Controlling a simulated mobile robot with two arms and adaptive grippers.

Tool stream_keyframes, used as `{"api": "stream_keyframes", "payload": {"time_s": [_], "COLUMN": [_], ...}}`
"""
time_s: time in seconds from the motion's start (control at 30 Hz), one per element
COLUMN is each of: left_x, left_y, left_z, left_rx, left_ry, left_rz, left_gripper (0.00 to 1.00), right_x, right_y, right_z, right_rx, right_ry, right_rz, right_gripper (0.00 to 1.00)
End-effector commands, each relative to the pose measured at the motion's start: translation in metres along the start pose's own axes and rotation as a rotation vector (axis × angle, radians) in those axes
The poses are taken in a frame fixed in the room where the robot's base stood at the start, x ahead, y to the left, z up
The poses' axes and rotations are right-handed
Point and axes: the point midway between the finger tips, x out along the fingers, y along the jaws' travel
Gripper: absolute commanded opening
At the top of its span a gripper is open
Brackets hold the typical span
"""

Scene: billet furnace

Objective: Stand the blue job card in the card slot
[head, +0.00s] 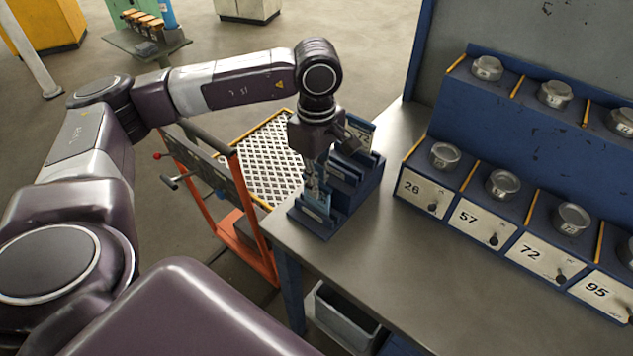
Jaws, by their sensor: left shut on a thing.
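The card slot rack (371,184) is a dark blue stepped holder at the left corner of the grey bench. My left gripper (316,178) points down over the front part of the rack and is shut on the blue job card (319,205). The card looks upright, at the front of the rack. The fingers cover much of it, and I cannot tell whether its lower edge is inside a slot. A pale card with a number (364,133) stands at the back of the rack, partly hidden by the gripper. My right gripper is not in view.
The grey bench (370,245) is clear to the right of the rack. A blue shelf (470,190) with numbered bins and round tins stands behind it. An orange-framed cart (240,215) stands left of the bench, and a grey bin (345,315) is below it.

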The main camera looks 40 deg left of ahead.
Motion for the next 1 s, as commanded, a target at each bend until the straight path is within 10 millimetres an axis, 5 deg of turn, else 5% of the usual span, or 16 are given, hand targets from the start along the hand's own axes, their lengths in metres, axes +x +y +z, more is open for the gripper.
{"api": "stream_keyframes", "payload": {"time_s": [0.17,0.2,0.37,0.67,1.0], "left_x": [0.000,0.000,0.000,-0.002,-0.057], "left_y": [0.000,0.000,0.000,0.000,0.001], "left_z": [0.000,0.000,0.000,0.000,0.000], "left_rx": [0.000,0.000,0.000,0.000,0.000], "left_ry": [0.000,0.000,0.000,0.000,-0.001], "left_rz": [0.000,0.000,0.000,0.000,0.004], "left_gripper": [0.00,0.10,0.27,0.27,0.27], "right_x": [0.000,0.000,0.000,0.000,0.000], "right_y": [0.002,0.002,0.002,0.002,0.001], "right_z": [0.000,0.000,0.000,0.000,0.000], "right_rx": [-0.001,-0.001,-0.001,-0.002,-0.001], "right_ry": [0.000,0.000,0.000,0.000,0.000], "right_rz": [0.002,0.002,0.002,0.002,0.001], "right_gripper": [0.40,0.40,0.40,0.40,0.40]}}
